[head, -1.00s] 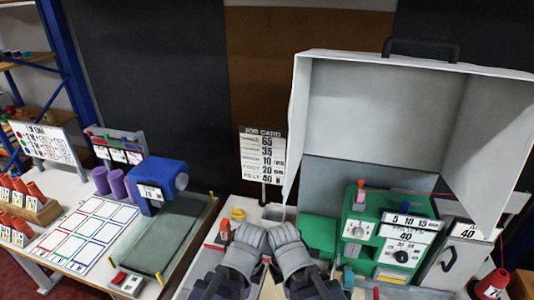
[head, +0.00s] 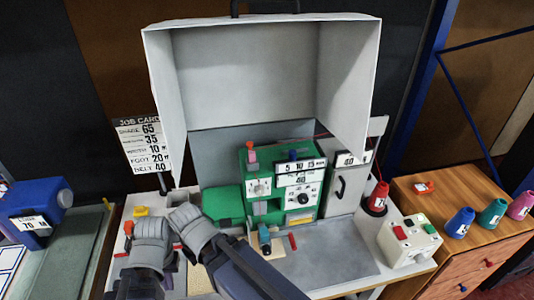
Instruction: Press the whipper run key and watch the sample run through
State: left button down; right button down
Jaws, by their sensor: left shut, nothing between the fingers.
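The green whipper machine (head: 228,203) stands under a raised pale hood (head: 250,75), with number plates and a dial on its front. A pale key box (head: 408,240) with red and green keys sits on the bench to its right. I cannot read any label on the keys. My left gripper (head: 152,235) is shut and empty, over the bench left of the machine. My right gripper (head: 188,222) is beside it, also far from the key box; its jaws are not clear. I cannot make out a sample for certain.
A job card (head: 138,145) stands at the back left. A red spool (head: 378,195) stands by the grey cabinet (head: 345,187). A wooden drawer unit (head: 455,195) with coloured spools is at the right. The grey bench mat (head: 325,255) before the machine is mostly clear.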

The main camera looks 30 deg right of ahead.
aim_at(429, 229)
jog(key=z, duration=1.7)
jog(key=i+l, duration=0.1)
jog(key=l, duration=0.45)
jog(key=i+l, duration=0.1)
jog(key=l, duration=0.4)
jog(key=i+l, duration=0.15)
jog(key=l, duration=0.4)
